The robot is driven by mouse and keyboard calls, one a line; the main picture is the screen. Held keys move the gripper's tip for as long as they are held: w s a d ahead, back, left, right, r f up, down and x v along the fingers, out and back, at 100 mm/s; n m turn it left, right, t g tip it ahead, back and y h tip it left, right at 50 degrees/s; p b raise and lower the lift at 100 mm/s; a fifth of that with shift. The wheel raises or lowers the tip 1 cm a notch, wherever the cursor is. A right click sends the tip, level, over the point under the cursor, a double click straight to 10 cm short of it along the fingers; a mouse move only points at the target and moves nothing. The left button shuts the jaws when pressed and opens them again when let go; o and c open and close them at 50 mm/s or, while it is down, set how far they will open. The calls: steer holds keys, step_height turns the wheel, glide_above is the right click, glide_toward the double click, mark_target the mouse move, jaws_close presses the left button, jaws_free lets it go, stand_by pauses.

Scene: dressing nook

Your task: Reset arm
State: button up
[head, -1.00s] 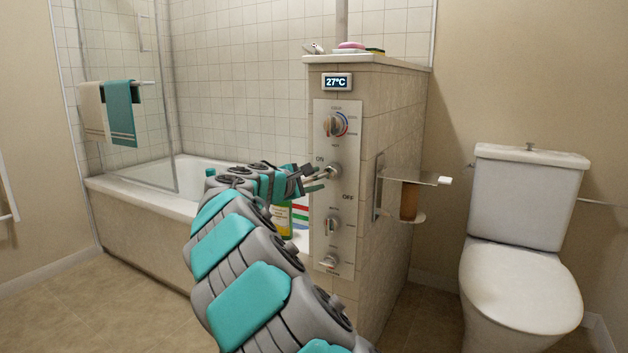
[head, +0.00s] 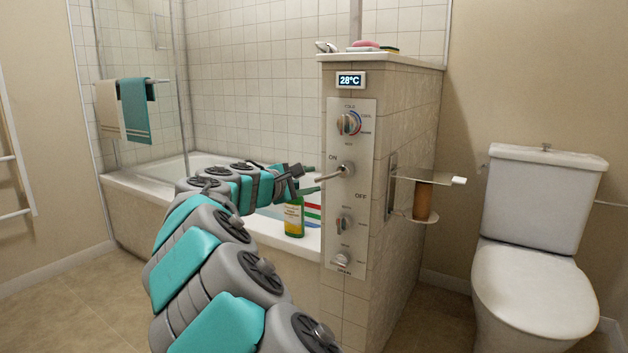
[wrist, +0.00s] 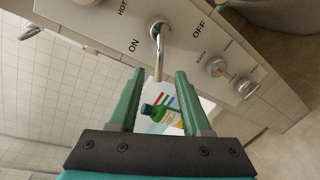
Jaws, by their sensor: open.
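My gripper (head: 305,181) is open and empty, just left of the control panel (head: 350,290) on the tiled partition. In the wrist view my gripper (wrist: 158,100) has its two green fingers spread, with the tip of the lever between or just beyond their ends. The lever (head: 335,173) is a metal handle between the ON and OFF marks; it also shows in the wrist view (wrist: 159,50). I cannot tell whether a finger touches it. My teal and grey arm reaches across the front of the bathtub.
A green bottle (head: 294,217) with a yellow label stands on the tub edge below my gripper. The bathtub (head: 130,187) is behind my arm. A shelf (head: 430,177) juts from the partition's right side, near the toilet (head: 535,270). Floor at left is clear.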

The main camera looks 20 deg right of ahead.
stand_by(0.3)
steer(key=s+d+f+m+g+y+p, duration=0.1)
steer(key=s+d+f+m+g+y, duration=0.15)
steer(key=s, duration=0.75)
steer(key=s+d+f+m+g+y, duration=0.1)
steer(key=s+d+f+m+g, duration=0.25)
steer(key=s, duration=0.65)
steer(key=s+a+f+m+g+y, duration=0.1)
steer(key=s+a+f+m+y, duration=0.1)
steer(key=s+a+f, duration=0.4)
steer(key=s+a+f+m+g+y+p, duration=0.1)
steer(key=s+a+f+y, duration=0.3)
steer(key=s, duration=1)
steer(key=s+a+f+m+g+y+p, duration=0.1)
steer(key=s+a+f+m+g+y, duration=0.1)
steer(key=s+a+f+y, duration=0.2)
steer(key=s+a+f, duration=0.3)
steer(key=s, duration=0.3)
steer(key=shift+s+a+f+m+g, duration=0.3)
steer(key=shift+a+f+m, duration=0.05)
steer(key=shift+m, duration=0.05)
